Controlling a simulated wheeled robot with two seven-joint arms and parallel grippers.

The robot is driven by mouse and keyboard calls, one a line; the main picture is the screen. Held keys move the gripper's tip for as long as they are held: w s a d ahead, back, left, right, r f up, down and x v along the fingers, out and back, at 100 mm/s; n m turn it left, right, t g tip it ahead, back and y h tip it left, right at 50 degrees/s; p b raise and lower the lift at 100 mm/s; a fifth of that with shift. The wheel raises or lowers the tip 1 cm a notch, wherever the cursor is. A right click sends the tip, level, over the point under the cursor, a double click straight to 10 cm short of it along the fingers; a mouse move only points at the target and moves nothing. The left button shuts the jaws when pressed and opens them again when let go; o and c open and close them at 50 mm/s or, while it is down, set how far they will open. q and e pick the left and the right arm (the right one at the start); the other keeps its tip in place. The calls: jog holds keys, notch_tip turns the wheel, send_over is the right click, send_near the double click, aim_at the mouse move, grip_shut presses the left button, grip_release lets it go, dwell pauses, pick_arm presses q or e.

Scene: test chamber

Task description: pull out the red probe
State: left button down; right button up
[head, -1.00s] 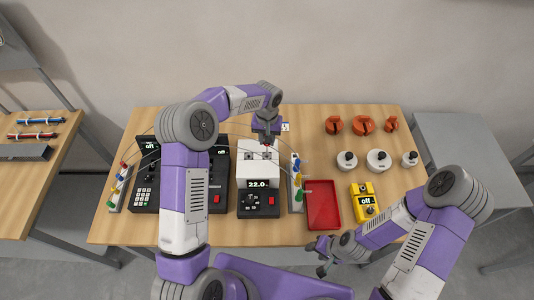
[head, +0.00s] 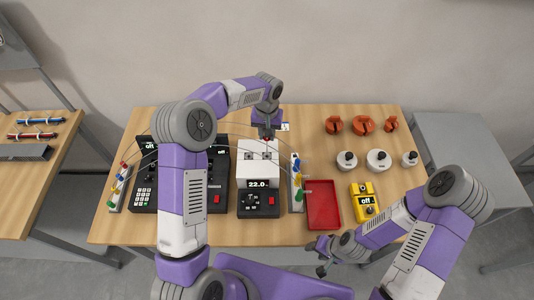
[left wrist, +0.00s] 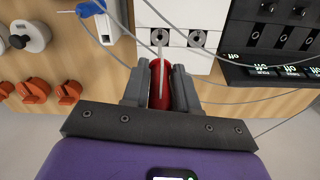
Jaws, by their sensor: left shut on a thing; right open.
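The red probe (left wrist: 160,86) is held upright-looking between the two fingers of my left gripper (left wrist: 160,82) in the left wrist view. Its thin metal pin points toward a socket (left wrist: 160,37) on the white block (left wrist: 182,60); I cannot tell whether the tip still touches that socket. In the head view my left gripper (head: 267,133) is above the back of the white block (head: 256,175), with a bit of red below the fingers. My right gripper (head: 316,258) is open and empty in front of the table's front edge.
A red tray (head: 322,222) and a yellow meter (head: 364,200) are on the right. A rack (head: 296,200) with coloured probes stands beside the white block. Black instruments (head: 218,190) are to its left. Thin cables arc over the table. Orange and white parts lie at the back right.

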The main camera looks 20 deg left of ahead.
pick_arm(q)
jog(key=shift+r, duration=1.55)
